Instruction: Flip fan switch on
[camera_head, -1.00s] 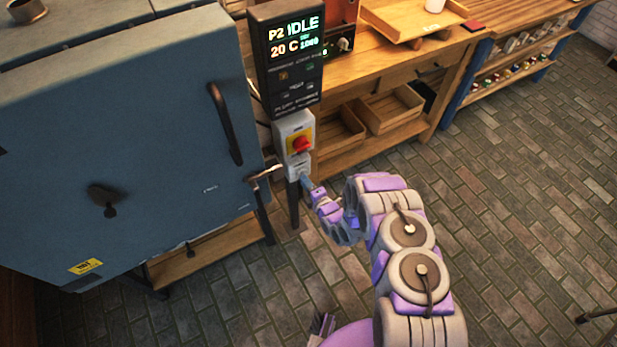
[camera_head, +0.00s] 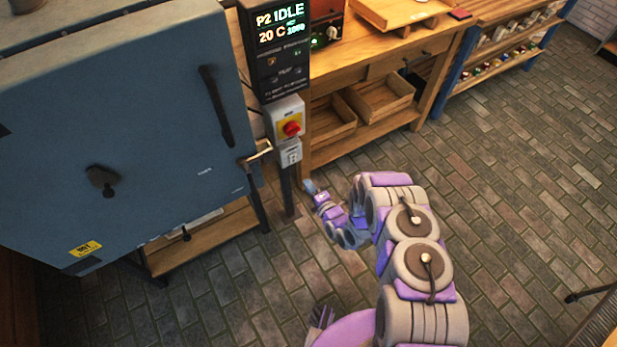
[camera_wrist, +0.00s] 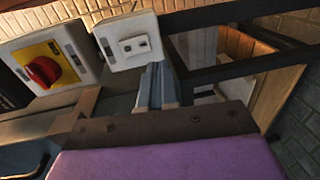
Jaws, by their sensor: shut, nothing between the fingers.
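The small pale switch box (camera_head: 289,154) is mounted on the dark post beside the blue kiln, just under the grey box with the red knob. In the wrist view the switch plate (camera_wrist: 129,42) shows two small dark marks on its face; their on or off position is too small to tell. My gripper (camera_head: 309,186) is shut and empty, to the lower right of the switch box and apart from it in the head view. In the wrist view my gripper's fingers (camera_wrist: 157,86) are together just below the plate's right part; whether they touch it cannot be told.
The red knob on a yellow plate (camera_head: 290,128) sits directly above the switch box. The control display (camera_head: 281,25) reads IDLE. The blue kiln (camera_head: 120,130) stands left with a protruding latch (camera_head: 257,156). A wooden workbench (camera_head: 380,65) stands behind.

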